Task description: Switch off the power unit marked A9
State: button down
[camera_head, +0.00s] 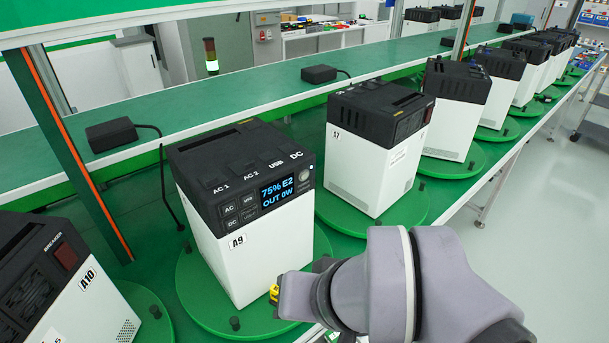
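The power unit marked A9 (238,265) stands upright on a round green turntable (203,300) in the middle of the view. It has a white body and a black top section. Its lit display (285,193) reads "75% E2 OUT 0W". A round light button (304,175) sits on the black panel, right of the display. Labels AC 1, AC 2, USB and DC run along the top edge. My gripper (275,294) is low in front of the unit's right side, below the panel. Only a small yellow and dark tip shows; its fingers are mostly hidden.
Unit A10 (95,318) stands at the lower left. Another white and black unit (362,172) stands right of A9, with several more behind it. A black box (112,134) with a cable lies on the green shelf. An orange-striped post (75,150) rises at left.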

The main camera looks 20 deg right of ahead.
aim_at(303, 175)
jog(key=j+z, duration=0.15)
jog(key=j, duration=0.35)
jog(key=k+j+z, duration=0.15)
jog(key=j, duration=0.3)
jog(key=k+j+z, duration=0.1)
jog(key=j, duration=0.4)
